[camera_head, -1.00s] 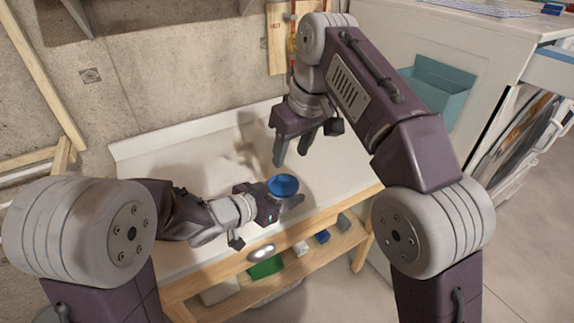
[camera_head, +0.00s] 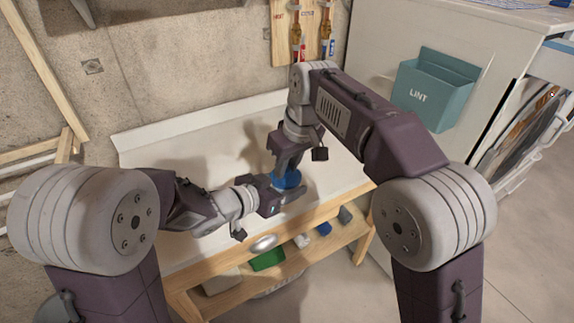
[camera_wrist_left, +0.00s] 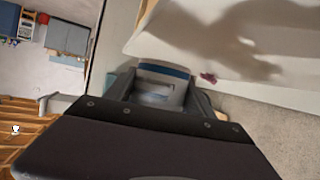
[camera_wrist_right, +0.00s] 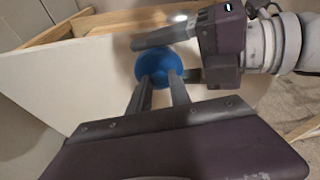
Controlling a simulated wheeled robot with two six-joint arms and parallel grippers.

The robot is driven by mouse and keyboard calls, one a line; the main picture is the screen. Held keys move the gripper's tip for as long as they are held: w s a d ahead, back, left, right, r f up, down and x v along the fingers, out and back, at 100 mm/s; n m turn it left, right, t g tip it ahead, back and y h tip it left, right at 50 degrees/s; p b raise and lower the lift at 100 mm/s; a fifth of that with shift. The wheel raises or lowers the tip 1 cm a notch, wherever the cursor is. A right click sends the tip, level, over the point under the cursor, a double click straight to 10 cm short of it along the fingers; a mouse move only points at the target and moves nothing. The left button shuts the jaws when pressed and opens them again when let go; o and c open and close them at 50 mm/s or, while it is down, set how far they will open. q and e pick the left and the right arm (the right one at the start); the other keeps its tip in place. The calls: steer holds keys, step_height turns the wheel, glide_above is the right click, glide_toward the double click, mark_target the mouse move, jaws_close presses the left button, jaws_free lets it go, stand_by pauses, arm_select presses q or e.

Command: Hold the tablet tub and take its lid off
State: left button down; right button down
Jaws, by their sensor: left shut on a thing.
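The tablet tub has a blue lid (camera_head: 288,179), and its pale body (camera_wrist_left: 158,88) shows between the fingers in the left wrist view. My left gripper (camera_head: 280,195) is shut around the tub's body, holding it over the white work surface near its front edge. My right gripper (camera_head: 285,164) is directly above the lid, pointing down, and partly hides it. In the right wrist view, the right fingers (camera_wrist_right: 166,88) stand apart in front of the blue lid (camera_wrist_right: 156,63). I cannot tell whether they touch it.
A teal LINT bin (camera_head: 432,90) hangs on the white cabinet at right.

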steer(key=shift+r, duration=0.15)
stand_by(0.6)
steer(key=shift+r, duration=1)
